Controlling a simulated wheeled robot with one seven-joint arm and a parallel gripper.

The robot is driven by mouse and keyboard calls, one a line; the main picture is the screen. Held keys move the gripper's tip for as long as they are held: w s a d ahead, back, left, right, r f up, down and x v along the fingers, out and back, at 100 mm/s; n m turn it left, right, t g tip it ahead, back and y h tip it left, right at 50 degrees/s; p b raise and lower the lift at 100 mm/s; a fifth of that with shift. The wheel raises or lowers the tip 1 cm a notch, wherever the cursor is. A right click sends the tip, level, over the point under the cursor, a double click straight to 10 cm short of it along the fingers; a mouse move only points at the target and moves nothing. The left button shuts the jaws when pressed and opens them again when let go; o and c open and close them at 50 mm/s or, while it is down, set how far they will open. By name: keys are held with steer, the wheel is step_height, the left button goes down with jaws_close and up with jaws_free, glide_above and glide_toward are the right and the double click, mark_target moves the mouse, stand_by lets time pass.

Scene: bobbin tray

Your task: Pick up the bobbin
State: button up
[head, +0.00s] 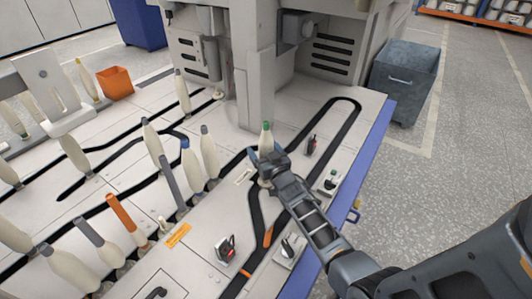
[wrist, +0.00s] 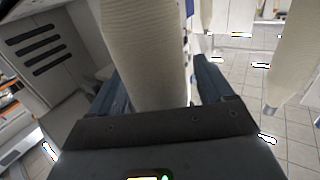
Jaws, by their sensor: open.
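A cream bobbin with a green tip (head: 266,138) stands upright on the white table by the dark track. My gripper (head: 264,158) is at this bobbin, with its fingers at the bobbin's body. In the wrist view a large cream bobbin (wrist: 148,50) fills the space between the two blue-grey fingers of my gripper (wrist: 165,85). The fingers are apart, and a gap shows between the bobbin and the right finger. Whether the left finger touches it I cannot tell. The bobbin's lower part is partly hidden by my gripper in the head view.
More cream bobbins stand to the left, including a blue-tipped one (head: 192,168) and an orange-tipped one (head: 127,215). A grey machine column (head: 258,60) rises just behind. Small black-and-red fittings (head: 226,247) sit on the table (head: 195,258). A grey bin (head: 404,85) stands on the floor.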

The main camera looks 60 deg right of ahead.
steer(key=shift+c, duration=0.2)
steer(key=c, duration=1.1)
steer(key=shift+o, duration=0.2)
